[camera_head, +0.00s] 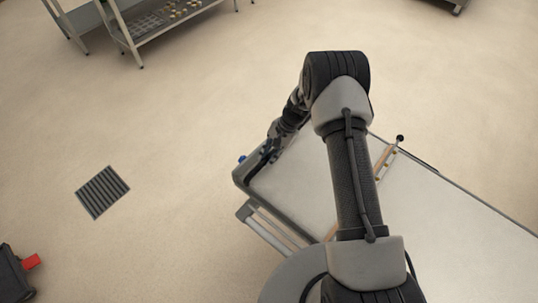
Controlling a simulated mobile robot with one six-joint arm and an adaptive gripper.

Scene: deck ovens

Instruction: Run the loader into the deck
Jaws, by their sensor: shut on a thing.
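The loader (305,180) is a long, pale, flat bed with a grey frame. It runs from the middle of the view to the lower right, partly hidden behind my arm. My gripper (268,152) is at the loader's far left end, small and dark in the view. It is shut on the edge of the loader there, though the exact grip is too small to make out. A wooden crossbar (384,162) lies across the bed, with a black knob (400,138) at its far end. No deck opening is in view.
A metal rack (135,40) with small round items on a shelf stands at the top left. A floor drain grate (103,192) lies at the left. A dark object with a red part (31,262) is at the lower left edge. The pale floor between is clear.

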